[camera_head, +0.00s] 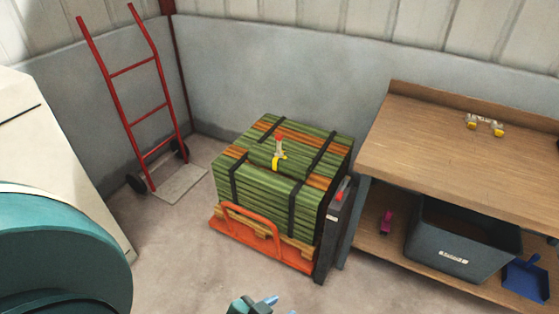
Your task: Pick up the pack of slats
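The pack of slats (270,190) is a block of green slats with some orange ones, bound with black straps. It sits on wooden blocks on an orange carrier (262,246) on the floor at the middle of the head view. A small yellow fitting with a red and white upper part (279,155) stands on top of the pack. A teal gripper with light blue tips, seemingly my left gripper (266,302), shows at the bottom edge, in front of the pack and apart from it. It is mostly cut off, so its opening is unclear. My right gripper is not seen.
A dark upright post (333,235) stands against the pack's right side, close to a wooden workbench (450,145). A grey bin (462,240) sits on its lower shelf. A red hand truck (135,105) leans at the back left. The floor in front is clear.

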